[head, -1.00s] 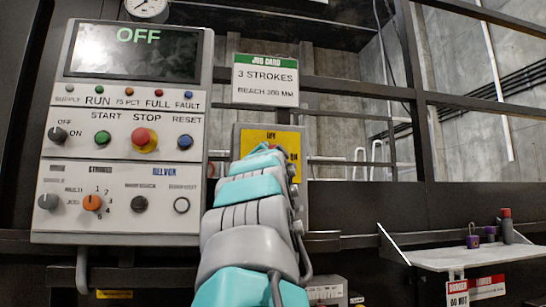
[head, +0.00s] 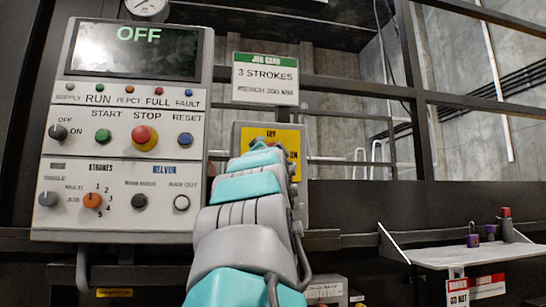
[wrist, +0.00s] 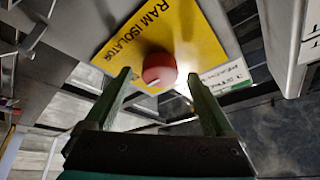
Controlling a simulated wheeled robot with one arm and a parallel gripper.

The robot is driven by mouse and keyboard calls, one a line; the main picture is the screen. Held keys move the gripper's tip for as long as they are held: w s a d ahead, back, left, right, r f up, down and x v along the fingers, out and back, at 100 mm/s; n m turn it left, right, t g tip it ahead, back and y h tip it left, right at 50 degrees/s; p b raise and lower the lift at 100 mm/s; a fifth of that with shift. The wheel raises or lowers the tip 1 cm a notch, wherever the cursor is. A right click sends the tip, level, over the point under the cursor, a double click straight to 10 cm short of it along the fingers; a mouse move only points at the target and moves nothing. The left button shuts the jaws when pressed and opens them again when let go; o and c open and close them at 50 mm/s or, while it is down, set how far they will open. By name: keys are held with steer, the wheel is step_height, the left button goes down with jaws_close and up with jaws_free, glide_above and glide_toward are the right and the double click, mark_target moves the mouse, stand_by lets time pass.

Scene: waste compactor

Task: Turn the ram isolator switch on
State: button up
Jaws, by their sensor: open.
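The ram isolator is a yellow plate (wrist: 196,32) lettered RAM ISOLATOR with a round red knob (wrist: 159,70) that has a white mark, seen in the wrist view. My gripper (wrist: 158,80) is open, with its two green fingers on either side of the knob in the picture. I cannot tell whether they touch it or how far the tips are from it. In the head view the yellow plate (head: 286,138) is on a grey box right of the control panel.
The control panel (head: 122,110) stands left of the isolator, its screen reading OFF. A job card (head: 265,80) hangs above the isolator. A shelf (head: 455,256) with purple padlocks and a small canister is at the lower right.

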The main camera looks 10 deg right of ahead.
steer(key=b+v, duration=0.1)
steer(key=v, duration=0.5)
steer(key=shift+b, duration=0.4)
steer(key=shift+s+f, duration=0.15)
